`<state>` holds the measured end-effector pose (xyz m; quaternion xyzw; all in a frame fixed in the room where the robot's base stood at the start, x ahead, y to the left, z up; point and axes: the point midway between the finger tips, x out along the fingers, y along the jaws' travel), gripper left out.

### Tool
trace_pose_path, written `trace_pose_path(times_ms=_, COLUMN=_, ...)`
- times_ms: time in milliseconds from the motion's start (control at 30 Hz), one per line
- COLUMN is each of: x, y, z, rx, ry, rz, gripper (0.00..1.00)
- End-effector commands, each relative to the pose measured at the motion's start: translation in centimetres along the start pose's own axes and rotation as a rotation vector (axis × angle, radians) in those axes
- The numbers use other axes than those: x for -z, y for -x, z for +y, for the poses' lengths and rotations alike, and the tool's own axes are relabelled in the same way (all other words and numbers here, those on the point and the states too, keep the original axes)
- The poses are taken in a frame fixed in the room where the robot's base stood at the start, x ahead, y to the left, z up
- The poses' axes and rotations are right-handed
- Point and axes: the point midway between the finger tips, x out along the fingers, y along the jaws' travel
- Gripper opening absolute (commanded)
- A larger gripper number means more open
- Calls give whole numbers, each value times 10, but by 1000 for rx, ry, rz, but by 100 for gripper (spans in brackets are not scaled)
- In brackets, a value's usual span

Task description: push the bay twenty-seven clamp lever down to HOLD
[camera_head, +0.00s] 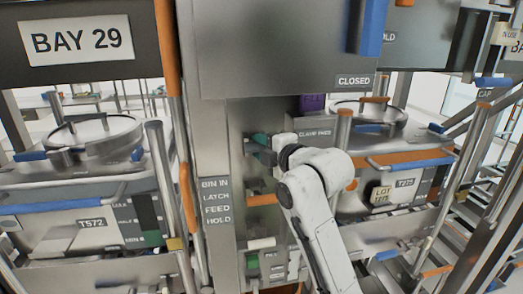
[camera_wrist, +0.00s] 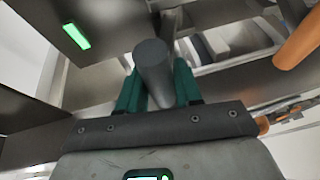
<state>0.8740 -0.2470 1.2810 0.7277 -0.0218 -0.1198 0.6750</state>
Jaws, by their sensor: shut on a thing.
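My gripper (camera_head: 259,143) is at the grey metal column in the middle of the head view, beside the panel marked CLAMP FEED (camera_head: 315,133). In the wrist view my gripper (camera_wrist: 156,78) has its two green fingers closed on a dark grey round lever handle (camera_wrist: 152,62). In the head view the handle is hidden by the gripper and wrist. No number twenty-seven is readable, and the lever's position against the label cannot be told.
A BAY 29 sign (camera_head: 82,39) hangs at left above a lidded bin marked T572 (camera_head: 92,223). Another lidded bin (camera_head: 365,118) stands at right. An orange bar (camera_head: 262,199) and a white handle (camera_head: 262,243) are below the gripper. A CLOSED label (camera_head: 354,81) is above.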

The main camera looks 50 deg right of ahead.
Motion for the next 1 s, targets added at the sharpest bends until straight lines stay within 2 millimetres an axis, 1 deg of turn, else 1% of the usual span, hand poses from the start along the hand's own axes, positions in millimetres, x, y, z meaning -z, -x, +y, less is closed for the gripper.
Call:
trace_pose_path(times_ms=33, x=-1, y=0, z=-8, rx=-17, ry=5, rz=-1, gripper=0)
trace_pose_path(times_ms=300, x=0, y=1, z=-26, rx=-130, ry=53, rz=0, gripper=0)
trace_pose_path(times_ms=1000, x=-2, y=-3, z=-66, rx=-481, ry=200, rz=-3, gripper=0)
